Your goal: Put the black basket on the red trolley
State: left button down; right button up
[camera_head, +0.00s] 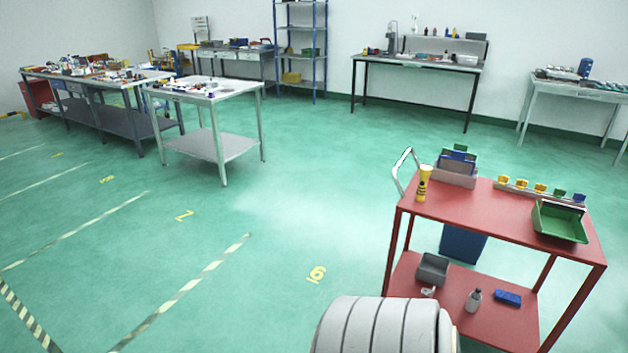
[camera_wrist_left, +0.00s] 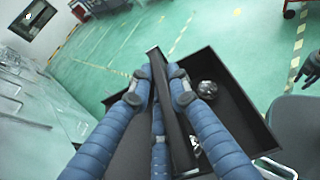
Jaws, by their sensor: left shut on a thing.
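The red trolley (camera_head: 490,215) stands at the right in the head view, with a red top and a red lower shelf. The black basket (camera_wrist_left: 238,92) shows only in the left wrist view. My left gripper (camera_wrist_left: 160,76) has blue, ribbed fingers shut on one wall of the basket, on both sides of its rim. A shiny round thing (camera_wrist_left: 207,89) lies in the basket. Part of the basket is hidden behind the fingers. A dark jointed shape at the right edge of the wrist view may be my right gripper; its state is unclear.
The trolley top holds a yellow flashlight (camera_head: 424,183), a grey bin (camera_head: 455,176), a row of small coloured pieces (camera_head: 540,188) and a green tray (camera_head: 560,222). Its middle and front are clear. A grey table (camera_head: 212,95) stands left, with open green floor between.

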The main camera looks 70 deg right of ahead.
aim_at(457, 202)
jog(key=l+z, duration=0.15)
jog(key=z, duration=1.35)
jog(key=i+l+z, duration=0.1)
jog(key=l+z, duration=0.3)
jog(key=i+l+z, duration=0.1)
jog(key=l+z, duration=0.15)
jog(key=z, duration=0.15)
jog(key=i+l+z, duration=0.15)
jog(key=z, duration=0.25)
jog(key=i+l+z, duration=0.2)
jog(key=z, duration=0.2)
jog(key=i+l+z, duration=0.1)
jog(key=i+l, duration=0.2)
jog(key=i, duration=0.15)
jog(key=i+l, duration=0.2)
jog(key=i, duration=0.25)
jog(key=l+z, duration=0.05)
